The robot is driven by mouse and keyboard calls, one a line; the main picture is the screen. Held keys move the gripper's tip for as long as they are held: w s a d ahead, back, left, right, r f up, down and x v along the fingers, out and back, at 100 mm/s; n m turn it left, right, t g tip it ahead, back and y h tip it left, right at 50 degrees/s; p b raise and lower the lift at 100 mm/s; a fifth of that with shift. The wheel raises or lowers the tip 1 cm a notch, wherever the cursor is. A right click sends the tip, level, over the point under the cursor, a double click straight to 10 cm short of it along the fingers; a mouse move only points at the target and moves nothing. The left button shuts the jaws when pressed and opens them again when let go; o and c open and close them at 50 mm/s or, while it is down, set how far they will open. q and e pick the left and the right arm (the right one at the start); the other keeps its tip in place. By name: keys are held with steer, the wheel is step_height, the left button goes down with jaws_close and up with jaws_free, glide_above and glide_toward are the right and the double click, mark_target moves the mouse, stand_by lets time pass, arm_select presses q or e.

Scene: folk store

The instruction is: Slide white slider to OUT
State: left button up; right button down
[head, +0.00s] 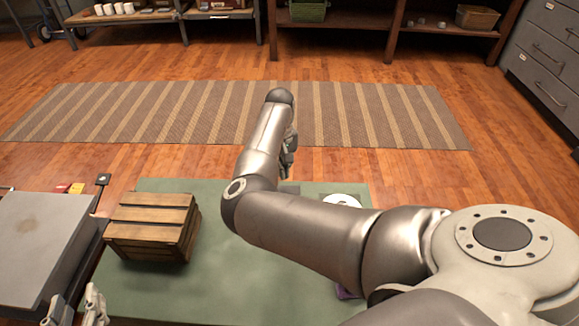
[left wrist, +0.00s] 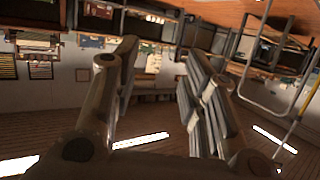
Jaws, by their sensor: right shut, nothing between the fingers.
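No white slider or OUT mark can be made out in either view. My left gripper (head: 75,305) is at the bottom left of the head view, beside the front of a grey flat-topped box. Its fingers are apart and empty, as the left wrist view (left wrist: 158,95) also shows. My right arm reaches across the table from the right. Its gripper (head: 288,152) shows only partly behind the forearm, beyond the table's far edge; it is shut and holds nothing. The arm hides part of the table.
The grey box (head: 40,240) stands at left, with red (head: 60,188) and yellow (head: 76,188) pieces behind it. A wooden crate (head: 150,228) stands on the green table (head: 235,285). A round white thing (head: 342,200) is partly hidden by my arm. A striped rug (head: 200,115) lies beyond.

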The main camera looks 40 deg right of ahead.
arm_select(q)
steer(key=s+a+f+g+y+p, duration=0.2)
steer(key=s+a+f+g, duration=0.3)
steer(key=s+f+g, duration=0.4)
steer(key=shift+s+f+n+g+p, duration=0.3)
steer(key=shift+s+f+p, duration=0.55)
steer(key=shift+s, duration=1.4)
steer(key=shift+f, duration=0.1)
